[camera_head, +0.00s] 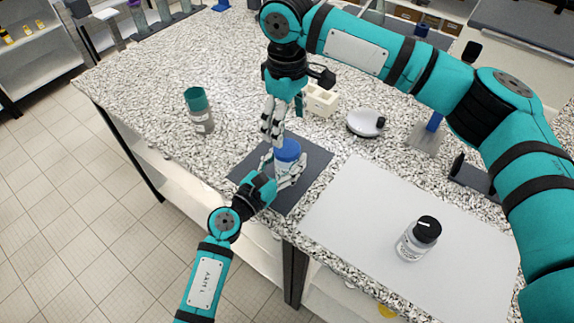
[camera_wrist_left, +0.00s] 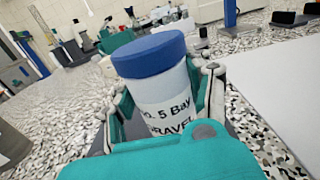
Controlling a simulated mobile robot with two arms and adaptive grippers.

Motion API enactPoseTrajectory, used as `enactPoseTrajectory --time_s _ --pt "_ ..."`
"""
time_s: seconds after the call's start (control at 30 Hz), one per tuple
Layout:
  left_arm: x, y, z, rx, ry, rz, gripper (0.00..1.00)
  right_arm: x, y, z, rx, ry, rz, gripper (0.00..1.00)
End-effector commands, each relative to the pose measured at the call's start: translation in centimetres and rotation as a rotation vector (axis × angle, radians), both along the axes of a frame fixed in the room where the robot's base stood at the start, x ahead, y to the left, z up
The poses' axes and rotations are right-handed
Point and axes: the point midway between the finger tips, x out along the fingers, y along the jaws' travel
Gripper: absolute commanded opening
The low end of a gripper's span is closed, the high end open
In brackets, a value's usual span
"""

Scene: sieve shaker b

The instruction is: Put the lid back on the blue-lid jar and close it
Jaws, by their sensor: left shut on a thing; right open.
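The blue-lid jar (camera_head: 287,163) stands on the dark mat, with its blue lid (camera_head: 288,149) on top. In the left wrist view the jar (camera_wrist_left: 168,100) is white with a black-lettered label, and the blue lid (camera_wrist_left: 150,56) covers its mouth. How tight the lid is cannot be told. My left gripper (camera_head: 284,178) is shut around the jar's body, one finger on each side, below the lid. My right gripper (camera_head: 273,122) points down, open and empty, just behind and left of the lid in the head view. Whether it touches the lid is unclear.
The dark mat (camera_head: 312,177) lies near the table's front edge. A teal-lid jar (camera_head: 200,112) stands to the left. A black-lid jar (camera_head: 417,240) stands on a pale sheet (camera_head: 345,215) at right. A white block rack (camera_head: 320,101) and a round white device (camera_head: 365,123) are behind.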

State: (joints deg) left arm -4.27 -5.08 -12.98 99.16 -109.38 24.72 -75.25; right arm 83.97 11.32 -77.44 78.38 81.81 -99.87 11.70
Motion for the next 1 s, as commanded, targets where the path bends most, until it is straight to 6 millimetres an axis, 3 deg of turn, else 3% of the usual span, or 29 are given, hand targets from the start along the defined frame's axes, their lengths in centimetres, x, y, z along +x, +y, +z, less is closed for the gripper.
enactPoseTrajectory --time_s 0.1,0.37,0.57,1.0 --pt "0.0 0.01 -0.01 0.0 0.0 0.0 0.0 0.0 0.0 0.0 0.0 0.0 0.0 0.77" --pt "0.0 0.01 -0.01 0.0 0.0 0.0 0.0 0.0 0.0 0.03 0.0 0.0 0.106 0.77" --pt "0.0 0.02 -0.01 0.0 0.0 0.0 0.0 0.0 0.0 0.1 0.0 0.0 0.488 0.77" --pt "0.0 0.01 0.0 0.0 0.0 0.0 0.0 0.01 0.01 0.3 0.001 0.0 1.543 0.77"
